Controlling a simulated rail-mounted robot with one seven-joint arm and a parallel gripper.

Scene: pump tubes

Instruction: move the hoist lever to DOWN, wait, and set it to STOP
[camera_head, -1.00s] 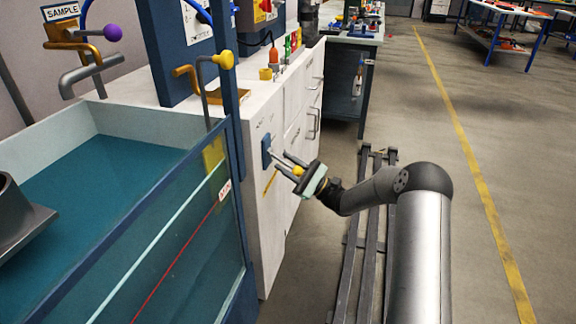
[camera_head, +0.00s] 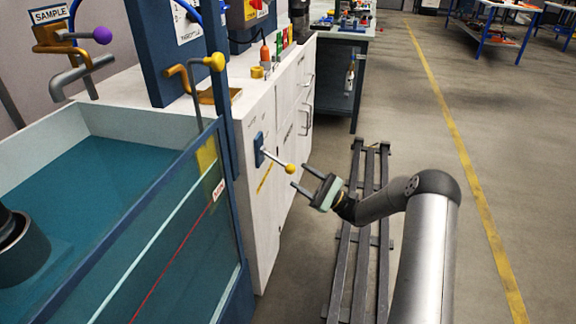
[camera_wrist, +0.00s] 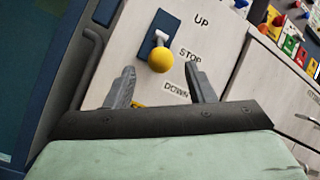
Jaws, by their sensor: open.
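The hoist lever is a pale rod with a yellow ball knob (camera_head: 289,168), sticking out of a blue plate (camera_head: 259,150) on the white cabinet front. In the wrist view the knob (camera_wrist: 160,61) appears beside the STOP label (camera_wrist: 190,56), slightly toward the DOWN label (camera_wrist: 176,89); the UP label (camera_wrist: 201,20) is above. Its exact angle is hard to tell. In the wrist view the two fingertips (camera_wrist: 160,70) stand either side of the knob.
A blue-framed water tank (camera_head: 90,200) is at left, with a yellow-knobbed lever (camera_head: 214,62) above its corner. Cabinet drawer handles (camera_head: 308,120) stick out farther along. A floor rail (camera_head: 362,230) runs below my arm.

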